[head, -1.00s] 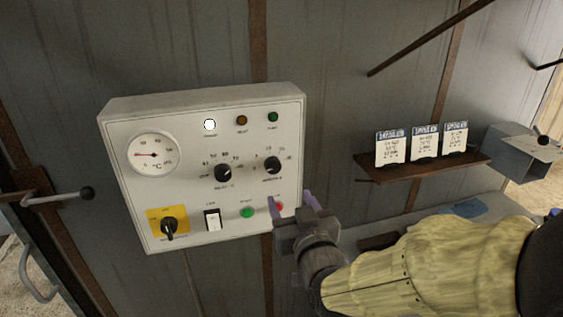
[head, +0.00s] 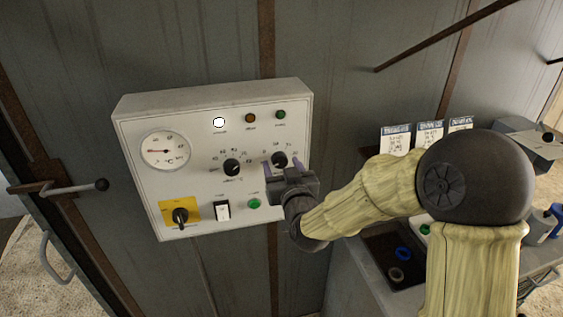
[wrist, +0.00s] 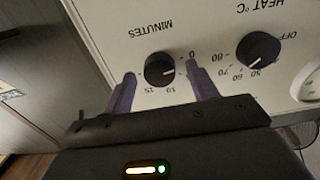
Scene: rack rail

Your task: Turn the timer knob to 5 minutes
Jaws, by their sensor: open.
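The timer knob (head: 280,159) is a round black knob marked MINUTES at the right of the white control panel (head: 150,190). In the wrist view the knob (wrist: 159,69) appears upside down, its white mark pointing right, on the side of the 0. The exact reading is too small to tell. My gripper (head: 281,167) is open, with one purple finger on each side of the knob. In the wrist view my gripper (wrist: 162,74) shows gaps between both fingers and the knob. Whether the fingertips reach past the knob's face is unclear.
The heat knob (head: 231,167) sits close to the left of my gripper. A white switch (head: 222,210), a green button (head: 254,203) and a yellow-plated rotary switch (head: 180,214) are below. The dial gauge (head: 165,151) is upper left. Cards (head: 395,138) stand at right, partly behind my arm.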

